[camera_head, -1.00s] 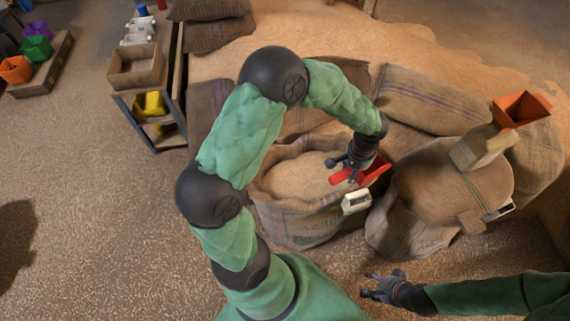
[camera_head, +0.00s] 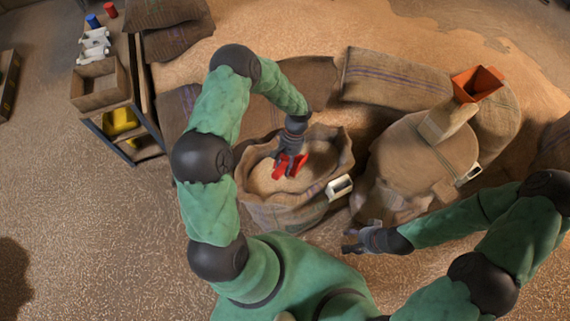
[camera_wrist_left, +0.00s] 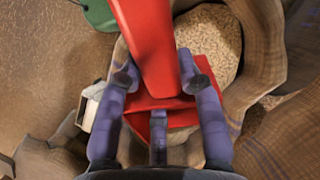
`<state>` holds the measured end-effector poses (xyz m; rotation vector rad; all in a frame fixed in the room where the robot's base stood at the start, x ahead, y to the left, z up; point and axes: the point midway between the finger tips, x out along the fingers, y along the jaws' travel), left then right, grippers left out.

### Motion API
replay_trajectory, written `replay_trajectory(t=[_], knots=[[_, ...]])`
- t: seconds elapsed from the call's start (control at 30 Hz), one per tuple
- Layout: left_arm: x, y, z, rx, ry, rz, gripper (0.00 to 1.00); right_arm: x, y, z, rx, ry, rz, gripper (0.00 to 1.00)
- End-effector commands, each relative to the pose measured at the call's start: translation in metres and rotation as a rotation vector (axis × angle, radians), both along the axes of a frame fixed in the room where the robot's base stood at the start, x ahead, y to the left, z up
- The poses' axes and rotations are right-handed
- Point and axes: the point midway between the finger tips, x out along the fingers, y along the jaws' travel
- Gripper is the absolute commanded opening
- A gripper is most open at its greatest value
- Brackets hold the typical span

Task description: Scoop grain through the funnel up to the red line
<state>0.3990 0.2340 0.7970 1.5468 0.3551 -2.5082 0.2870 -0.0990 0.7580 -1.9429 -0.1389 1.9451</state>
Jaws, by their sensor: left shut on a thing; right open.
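The red scoop (camera_head: 302,164) is in my left gripper (camera_head: 287,163), over the open grain sack (camera_head: 285,214). In the left wrist view the gripper (camera_wrist_left: 160,88) has its fingers around the scoop (camera_wrist_left: 147,42). Pale grain (camera_head: 262,178) shows in the sack and beside the scoop in the wrist view (camera_wrist_left: 210,42); I cannot tell whether the scoop holds grain. The orange-red funnel (camera_head: 477,84) stands at the upper right on a tan upright part (camera_head: 446,122). My right gripper (camera_head: 358,240) is open and empty, below the sack's right side. No red line is visible.
A small white hollow box (camera_head: 340,187) sits at the sack's right rim. Full sacks (camera_head: 395,80) lie behind. A shelf with a wooden box (camera_head: 98,86) and a yellow container (camera_head: 120,122) stands left. Open floor (camera_head: 90,220) lies at lower left.

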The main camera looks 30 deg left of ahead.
Motion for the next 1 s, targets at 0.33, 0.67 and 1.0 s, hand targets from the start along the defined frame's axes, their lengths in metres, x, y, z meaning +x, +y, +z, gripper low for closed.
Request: replay_trajectory(t=[0.33,0.67,1.0], knots=[[0.005,0.000,-0.027,-0.002,0.033,0.000,0.00,0.000,0.000,-0.020,0.000,0.000,0.000,0.54],[0.010,0.001,-0.048,-0.004,0.063,-0.001,0.00,0.000,0.000,-0.038,0.000,0.000,0.000,0.54],[0.015,0.001,-0.071,-0.005,0.095,0.000,0.00,0.000,0.000,-0.056,0.000,0.000,0.000,0.54]])
